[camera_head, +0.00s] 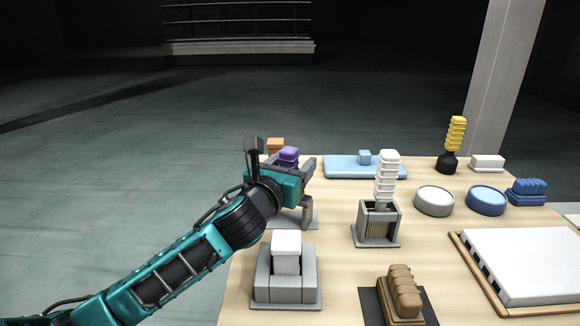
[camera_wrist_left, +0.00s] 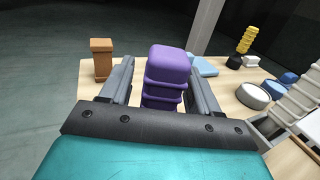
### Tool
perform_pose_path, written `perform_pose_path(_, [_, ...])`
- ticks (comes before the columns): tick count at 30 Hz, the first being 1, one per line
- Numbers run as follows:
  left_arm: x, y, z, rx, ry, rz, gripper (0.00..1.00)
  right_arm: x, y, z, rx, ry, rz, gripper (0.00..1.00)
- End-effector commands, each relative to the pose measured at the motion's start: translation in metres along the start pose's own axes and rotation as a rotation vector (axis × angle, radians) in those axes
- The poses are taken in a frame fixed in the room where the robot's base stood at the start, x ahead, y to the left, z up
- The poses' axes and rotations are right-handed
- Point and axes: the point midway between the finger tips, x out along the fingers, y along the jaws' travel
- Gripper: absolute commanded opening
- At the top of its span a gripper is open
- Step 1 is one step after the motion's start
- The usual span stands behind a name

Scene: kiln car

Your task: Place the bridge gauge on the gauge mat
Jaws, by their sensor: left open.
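A purple ribbed block (camera_head: 289,154), which may be the bridge gauge's grip, stands at the table's far left; its lower part is hidden by my left gripper. In the left wrist view the purple block (camera_wrist_left: 168,75) is upright between the two fingers. My left gripper (camera_head: 308,180) is open around it, and the fingers (camera_wrist_left: 160,90) are not closed on it. I cannot tell for sure which surface is the gauge mat; a light blue slab (camera_head: 338,168) with a small blue block on it lies just to the right. My right gripper is not in view.
An orange-brown block (camera_head: 275,145) stands just behind the purple one. A grey holder (camera_head: 378,228) with a white ribbed piece, a grey block with a white top (camera_head: 286,265), and a brown ribbed piece (camera_head: 402,290) stand nearer. Round tins (camera_head: 434,201) and a white slab (camera_head: 530,260) are at right.

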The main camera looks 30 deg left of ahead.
Motion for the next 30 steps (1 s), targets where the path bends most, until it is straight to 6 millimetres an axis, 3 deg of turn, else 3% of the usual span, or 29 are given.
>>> perform_pose_path(5, [-0.011,0.0,0.003,0.001,0.001,0.0,0.62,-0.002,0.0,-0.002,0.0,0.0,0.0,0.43])
perform_pose_path(18, [-0.094,0.0,0.003,0.001,0.002,-0.003,0.62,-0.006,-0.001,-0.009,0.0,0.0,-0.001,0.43])
perform_pose_path(24, [-0.114,0.0,0.003,0.001,0.001,0.0,0.62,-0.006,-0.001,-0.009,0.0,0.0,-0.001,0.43])
perform_pose_path(30, [-0.12,0.0,0.003,-0.001,-0.001,0.0,0.62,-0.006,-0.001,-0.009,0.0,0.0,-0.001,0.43])
